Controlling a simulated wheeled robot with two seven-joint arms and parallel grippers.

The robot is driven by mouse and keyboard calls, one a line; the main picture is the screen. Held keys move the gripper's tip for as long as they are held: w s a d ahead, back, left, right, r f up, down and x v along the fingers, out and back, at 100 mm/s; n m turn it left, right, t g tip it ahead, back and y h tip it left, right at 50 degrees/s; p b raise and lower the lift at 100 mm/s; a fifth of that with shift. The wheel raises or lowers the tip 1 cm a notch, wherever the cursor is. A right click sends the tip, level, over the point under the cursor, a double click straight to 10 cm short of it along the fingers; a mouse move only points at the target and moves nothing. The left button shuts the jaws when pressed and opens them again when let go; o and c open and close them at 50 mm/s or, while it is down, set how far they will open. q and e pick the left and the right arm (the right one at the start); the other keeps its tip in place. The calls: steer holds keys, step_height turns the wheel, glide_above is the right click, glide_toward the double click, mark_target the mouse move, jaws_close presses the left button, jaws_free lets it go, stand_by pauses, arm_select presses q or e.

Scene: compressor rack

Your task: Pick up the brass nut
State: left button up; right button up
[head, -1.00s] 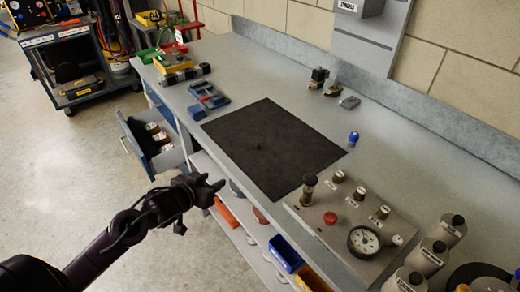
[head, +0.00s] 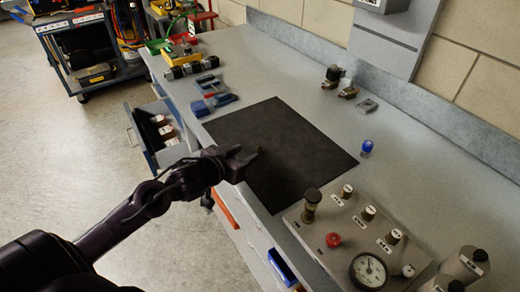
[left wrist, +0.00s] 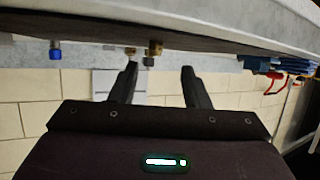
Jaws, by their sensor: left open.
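My left gripper (head: 246,157) is over the left part of the black mat (head: 290,135) on the grey bench. In the left wrist view its two fingers (left wrist: 160,82) stand apart, with nothing visible held between them. I cannot clearly make out the brass nut. A tiny dark spot at the fingertips in the head view may be it, but it blends with the fingers and mat. In the left wrist view, which is upside down, a brass-coloured piece (left wrist: 155,47) shows beyond the fingers. I cannot tell whether it is the nut or a fitting at the back. My right gripper is not in view.
A grey gauge panel (head: 330,212) with knobs stands right of the mat. A blue cap (head: 367,146) is by the mat's right corner. Small fittings (head: 348,92) sit at the back. Blue and red parts (head: 212,92) lie left. An open drawer (head: 158,132) juts out at left.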

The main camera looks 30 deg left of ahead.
mark_target(258, 150)
arm_select(q)
steer(key=x, duration=0.4)
steer(key=shift+d+f, duration=0.15)
steer(key=shift+d, duration=0.15)
steer(key=shift+w+f, duration=0.2)
steer(key=shift+w, duration=0.15)
steer(key=c, duration=0.9)
jaws_close()
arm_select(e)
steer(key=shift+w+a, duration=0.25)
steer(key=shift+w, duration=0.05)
